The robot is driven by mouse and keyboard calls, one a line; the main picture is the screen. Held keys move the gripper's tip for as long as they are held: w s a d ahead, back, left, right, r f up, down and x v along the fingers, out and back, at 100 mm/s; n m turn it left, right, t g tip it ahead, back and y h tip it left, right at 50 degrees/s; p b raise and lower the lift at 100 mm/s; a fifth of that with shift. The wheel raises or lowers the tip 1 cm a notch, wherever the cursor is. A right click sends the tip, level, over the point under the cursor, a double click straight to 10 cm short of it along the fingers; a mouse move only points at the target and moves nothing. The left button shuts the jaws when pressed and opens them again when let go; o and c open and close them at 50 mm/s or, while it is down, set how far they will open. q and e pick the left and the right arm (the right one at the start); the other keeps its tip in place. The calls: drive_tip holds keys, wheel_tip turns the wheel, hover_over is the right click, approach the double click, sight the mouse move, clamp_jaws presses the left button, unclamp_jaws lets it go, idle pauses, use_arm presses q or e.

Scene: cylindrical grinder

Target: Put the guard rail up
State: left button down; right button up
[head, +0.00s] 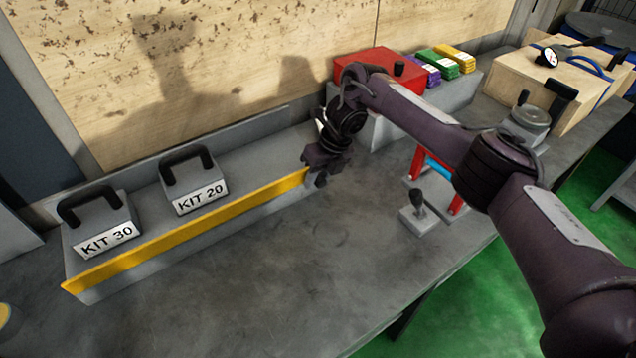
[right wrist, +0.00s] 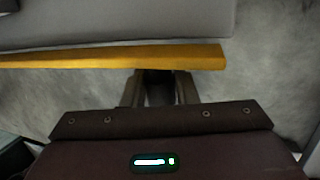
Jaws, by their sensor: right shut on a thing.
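The guard rail (head: 190,229) is a long yellow bar along the front edge of a low grey shelf on the bench. It also crosses the right wrist view (right wrist: 110,57). My right gripper (head: 318,176) is at the rail's right end, with its fingers shut on it. In the right wrist view the fingers (right wrist: 163,75) meet the rail's near edge; the fingertips are partly hidden. My left gripper does not show.
Two grey kit blocks with black handles, KIT 30 (head: 104,222) and KIT 20 (head: 192,180), stand on the shelf behind the rail. A red box (head: 375,66) stands behind my right arm. A small grey block with a black knob (head: 418,214) is to the right. The bench front is clear.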

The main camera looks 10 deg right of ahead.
drive_tip(key=shift+w+r+g+b, duration=0.15)
drive_tip(key=shift+g+b, duration=0.15)
drive_tip(key=shift+b, duration=0.05)
idle(0.5)
drive_tip(key=o, duration=0.7)
drive_tip(key=shift+a, duration=0.1)
drive_tip(key=p+v, duration=0.2)
drive_tip(key=v, duration=0.5)
drive_tip(key=shift+w+r, duration=0.1)
drive_tip(key=shift+r, duration=0.2)
